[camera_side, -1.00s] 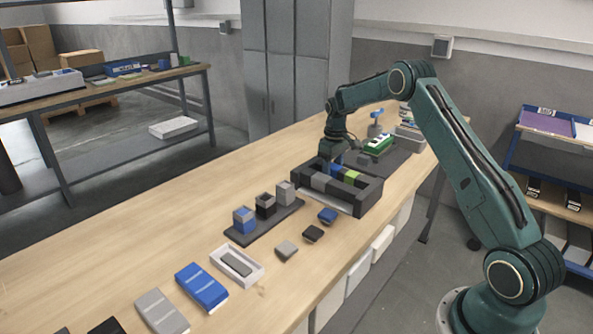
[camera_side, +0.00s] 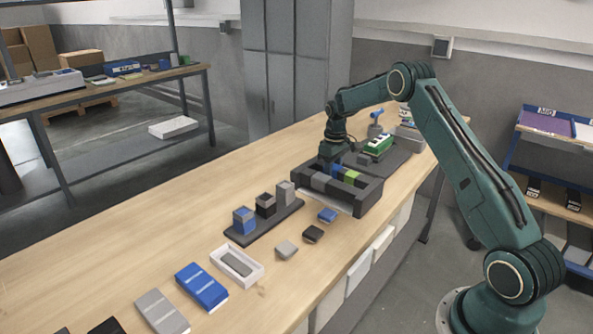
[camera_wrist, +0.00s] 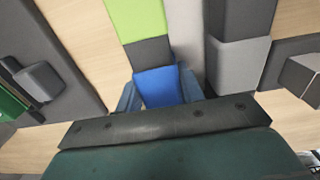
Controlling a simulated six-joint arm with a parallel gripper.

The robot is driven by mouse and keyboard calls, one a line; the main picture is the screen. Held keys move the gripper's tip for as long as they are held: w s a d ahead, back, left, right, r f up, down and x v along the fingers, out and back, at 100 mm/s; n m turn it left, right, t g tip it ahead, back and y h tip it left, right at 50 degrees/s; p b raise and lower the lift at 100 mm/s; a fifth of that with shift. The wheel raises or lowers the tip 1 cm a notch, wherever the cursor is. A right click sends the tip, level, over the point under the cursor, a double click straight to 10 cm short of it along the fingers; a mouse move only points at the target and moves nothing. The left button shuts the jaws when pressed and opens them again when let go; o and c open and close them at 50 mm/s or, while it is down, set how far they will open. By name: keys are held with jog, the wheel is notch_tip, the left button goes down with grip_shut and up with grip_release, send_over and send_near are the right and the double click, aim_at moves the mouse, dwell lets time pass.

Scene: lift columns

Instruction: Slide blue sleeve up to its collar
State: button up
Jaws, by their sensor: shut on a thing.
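The blue sleeve (camera_wrist: 160,87) sits on a dark column (camera_wrist: 148,53) lying in the dark frame (camera_side: 357,203). It also shows in the side view (camera_side: 337,168). My gripper (camera_wrist: 160,94) is shut on the blue sleeve, with one finger at each side of it. In the side view my gripper (camera_side: 333,157) reaches down into the frame and partly hides the sleeve. A green block (camera_wrist: 135,18) is further along the same column and also shows in the side view (camera_side: 352,177). A stretch of bare dark column lies between the blue sleeve and the green block.
A parallel column with a light grey block (camera_wrist: 238,65) lies beside it. Past the frame is a dark mat with a green-and-white object (camera_side: 378,144). A dark tray (camera_side: 249,238) holds several small blocks. The table's left side is clear.

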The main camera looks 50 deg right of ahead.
aim_at(353, 174)
jog(key=shift+s, duration=3.55)
jog(key=o, duration=0.7)
jog(key=shift+r, duration=0.1)
jog(key=shift+r, duration=3.4)
